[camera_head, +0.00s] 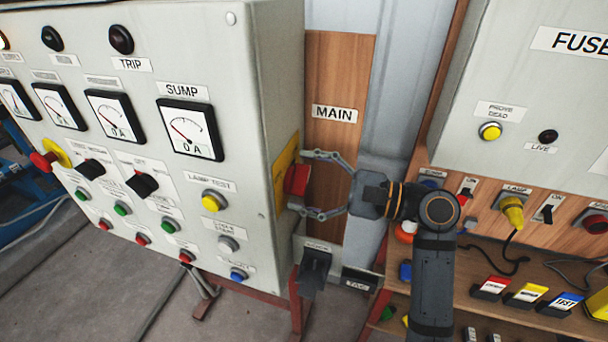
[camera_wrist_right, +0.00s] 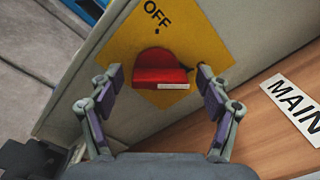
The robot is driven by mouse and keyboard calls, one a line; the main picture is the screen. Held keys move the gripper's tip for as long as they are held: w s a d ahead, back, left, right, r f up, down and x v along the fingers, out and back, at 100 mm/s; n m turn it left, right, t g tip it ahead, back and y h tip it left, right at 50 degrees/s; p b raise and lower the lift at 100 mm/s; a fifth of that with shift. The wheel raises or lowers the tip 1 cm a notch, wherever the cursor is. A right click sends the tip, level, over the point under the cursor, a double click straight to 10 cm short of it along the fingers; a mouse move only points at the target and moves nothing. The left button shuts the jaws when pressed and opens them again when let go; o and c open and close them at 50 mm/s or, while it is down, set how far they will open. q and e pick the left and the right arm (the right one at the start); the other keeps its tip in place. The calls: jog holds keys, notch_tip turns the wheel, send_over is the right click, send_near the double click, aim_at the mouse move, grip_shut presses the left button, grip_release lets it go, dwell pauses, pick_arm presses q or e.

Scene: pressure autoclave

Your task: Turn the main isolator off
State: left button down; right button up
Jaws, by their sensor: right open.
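The main isolator is a red rotary handle (camera_head: 297,180) on a yellow plate (camera_head: 283,165) on the right side of the grey control panel. A MAIN label (camera_head: 335,114) is on the wood beside it. My right gripper (camera_head: 304,183) is open, with its fingers above and below the red handle. In the right wrist view the red handle (camera_wrist_right: 160,68) sits between the open fingers (camera_wrist_right: 160,84), with gaps visible. The word OFF (camera_wrist_right: 157,13) is on the yellow plate, with a dot below it. Where the handle points is hard to tell. My left gripper is not in view.
The grey panel (camera_head: 262,250) carries gauges, a red knob on yellow (camera_head: 45,159) and several buttons. Below my gripper hangs a dark hook-like holder (camera_head: 315,267). At right are a fuse box (camera_head: 540,90) and a shelf with coloured tags (camera_head: 527,294).

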jog(key=shift+a, duration=0.15)
jog(key=c, duration=1.1)
